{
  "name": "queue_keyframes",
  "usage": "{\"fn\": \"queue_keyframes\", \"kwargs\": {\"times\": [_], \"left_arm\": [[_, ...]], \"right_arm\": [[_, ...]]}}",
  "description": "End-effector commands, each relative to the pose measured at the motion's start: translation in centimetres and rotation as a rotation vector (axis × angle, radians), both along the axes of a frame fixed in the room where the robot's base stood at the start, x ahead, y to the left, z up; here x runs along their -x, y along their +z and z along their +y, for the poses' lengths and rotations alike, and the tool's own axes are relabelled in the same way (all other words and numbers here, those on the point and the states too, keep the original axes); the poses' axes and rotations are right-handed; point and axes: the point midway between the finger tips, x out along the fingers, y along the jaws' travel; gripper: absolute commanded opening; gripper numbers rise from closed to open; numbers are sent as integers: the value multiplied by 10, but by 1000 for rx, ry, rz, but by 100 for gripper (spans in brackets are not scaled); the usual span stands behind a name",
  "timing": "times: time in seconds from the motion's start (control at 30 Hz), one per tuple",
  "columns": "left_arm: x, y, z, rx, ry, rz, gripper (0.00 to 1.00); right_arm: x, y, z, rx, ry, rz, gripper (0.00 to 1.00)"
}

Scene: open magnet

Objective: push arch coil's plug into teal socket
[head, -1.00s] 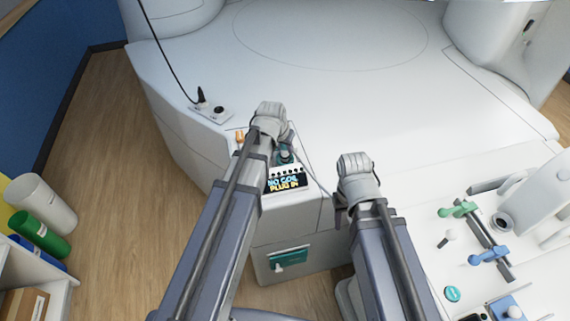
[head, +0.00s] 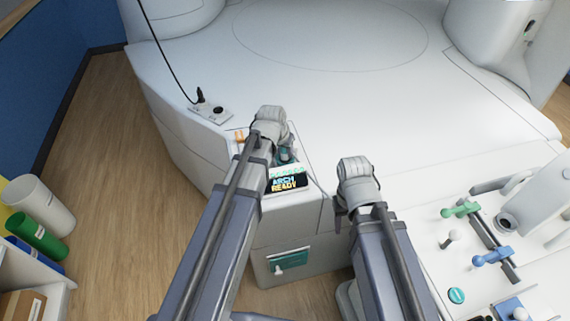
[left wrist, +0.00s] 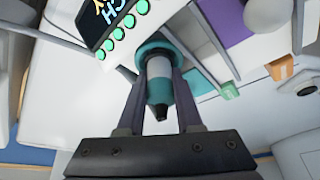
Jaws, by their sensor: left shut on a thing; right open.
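The arch coil's plug (left wrist: 158,72), a grey and teal cylinder with a dark tip, is between the fingers of my left gripper (left wrist: 158,85) in the left wrist view. My left gripper is shut on it. The plug's far end sits in the teal ring of the socket (left wrist: 152,47); how deep is hidden. In the head view my left arm covers most of this spot, and a bit of teal (head: 287,157) shows beside the wrist. My right gripper (head: 341,207) is open and empty, to the right of the panel.
A black plug (head: 200,97) stands in another outlet at the left. Green (head: 461,209) and blue (head: 490,256) handles lie at the right. The white table top behind is clear.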

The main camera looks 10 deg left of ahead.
Motion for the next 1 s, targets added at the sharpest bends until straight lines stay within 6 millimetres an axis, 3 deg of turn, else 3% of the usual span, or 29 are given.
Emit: {"fn": "queue_keyframes", "kwargs": {"times": [0.2, 0.23, 0.5, 1.0], "left_arm": [[0, 0, 0, 0, 0, 0, 0], [0, 0, 0, 0, 0, 0, 38], [0, 0, 0, 0, 0, 0, 68], [4, 11, 1, 0, 0, 0, 69]], "right_arm": [[0, 0, 0, 0, 0, 0, 50], [0, 0, 0, 0, 0, 0, 50], [0, 0, 0, 0, 0, 0, 50], [0, 11, 0, 0, 0, 0, 50]]}}
